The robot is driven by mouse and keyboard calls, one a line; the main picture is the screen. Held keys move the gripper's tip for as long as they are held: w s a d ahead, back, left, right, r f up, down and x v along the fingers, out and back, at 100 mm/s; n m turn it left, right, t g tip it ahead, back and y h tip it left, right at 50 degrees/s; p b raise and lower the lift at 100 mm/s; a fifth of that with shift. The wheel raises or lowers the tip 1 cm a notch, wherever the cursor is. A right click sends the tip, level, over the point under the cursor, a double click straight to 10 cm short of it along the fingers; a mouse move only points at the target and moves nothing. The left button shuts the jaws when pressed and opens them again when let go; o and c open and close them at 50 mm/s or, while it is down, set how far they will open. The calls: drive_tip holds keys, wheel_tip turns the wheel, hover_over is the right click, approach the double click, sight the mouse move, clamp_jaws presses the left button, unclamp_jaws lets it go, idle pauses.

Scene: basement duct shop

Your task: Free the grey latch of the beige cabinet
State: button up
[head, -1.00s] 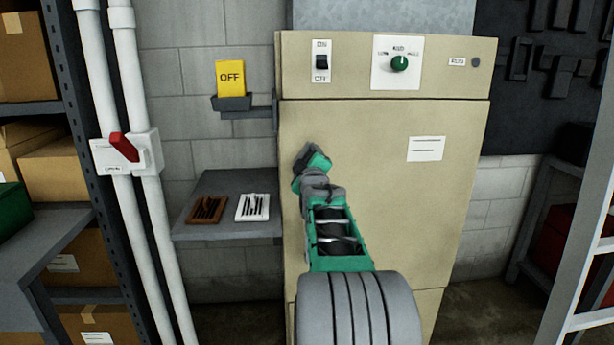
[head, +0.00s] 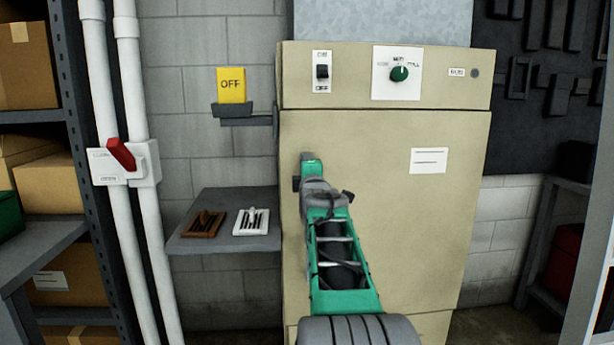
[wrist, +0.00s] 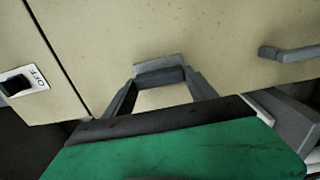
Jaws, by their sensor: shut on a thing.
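The beige cabinet (head: 400,230) stands straight ahead with its door closed. My gripper (head: 311,165) is at the upper left part of the door, and its green body fills the bottom of the wrist view. Its two dark fingers (wrist: 160,88) reach to the door, shut on a grey block (wrist: 160,73) that looks like the latch. In the head view my gripper and arm mostly hide this spot. A separate grey bar handle (wrist: 290,52) is on the door at the right of the wrist view, apart from the fingers.
On the cabinet's top panel are an ON/OFF switch (head: 322,72) and a green knob (head: 399,74). A yellow OFF card (head: 231,85) stands in a wall holder. A grey side shelf (head: 190,238) holds two small trays. A red-handled lever (head: 121,153) is on white pipes.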

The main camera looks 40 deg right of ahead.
idle(0.3)
drive_tip(key=o, duration=1.4)
drive_tip(key=shift+c, duration=0.2)
drive_tip(key=v, duration=0.7)
drive_tip(key=shift+s+a, duration=0.25)
drive_tip(key=shift+s, duration=0.1)
drive_tip(key=shift+a, duration=0.1)
